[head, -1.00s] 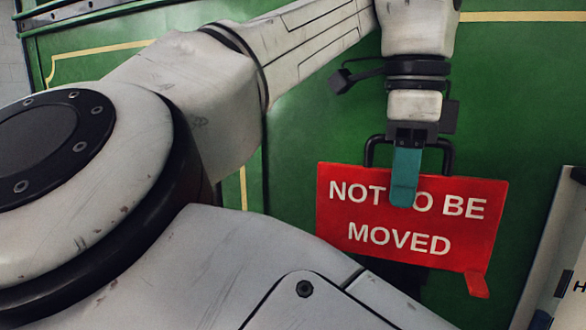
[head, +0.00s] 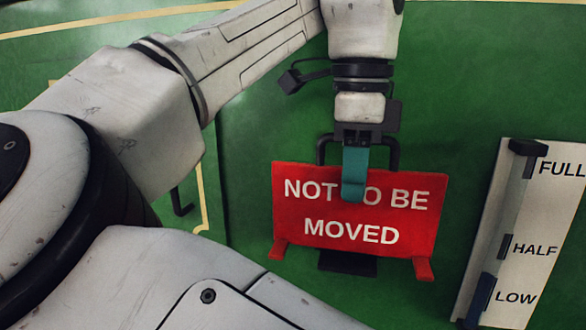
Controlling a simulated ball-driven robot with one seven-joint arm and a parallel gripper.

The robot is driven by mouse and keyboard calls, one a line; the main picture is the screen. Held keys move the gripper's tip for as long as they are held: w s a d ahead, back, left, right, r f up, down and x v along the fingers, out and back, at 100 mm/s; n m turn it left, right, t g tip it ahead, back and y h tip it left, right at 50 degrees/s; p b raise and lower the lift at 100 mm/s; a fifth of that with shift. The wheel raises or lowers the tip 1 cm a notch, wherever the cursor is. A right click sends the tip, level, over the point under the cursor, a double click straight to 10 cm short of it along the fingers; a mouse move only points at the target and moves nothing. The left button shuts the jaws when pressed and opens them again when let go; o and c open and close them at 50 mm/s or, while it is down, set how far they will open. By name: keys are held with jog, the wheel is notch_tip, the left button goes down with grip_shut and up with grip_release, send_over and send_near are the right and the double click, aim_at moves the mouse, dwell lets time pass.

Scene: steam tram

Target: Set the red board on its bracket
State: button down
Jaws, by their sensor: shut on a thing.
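The red board (head: 365,235) reads "NOT TO BE MOVED" in white. It has a black handle along its top and two red feet at its lower corners. My gripper (head: 354,192), with teal fingers, points down and is shut on the board near its top middle. The board hangs upright, slightly tilted, in front of the green panel. A dark ledge (head: 347,263), which looks like the bracket, shows just below the board's lower edge. The board hides its upper part. I cannot tell whether board and ledge touch.
A white gauge plate (head: 525,235) marked FULL, HALF and LOW stands to the right of the board. A black hook-shaped handle (head: 182,203) is on the green panel (head: 460,60) at the left. My arm covers much of the left and lower view.

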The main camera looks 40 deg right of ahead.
jog(key=shift+f, duration=0.45)
jog(key=c, duration=1)
grip_release()
jog(key=shift+c, duration=0.2)
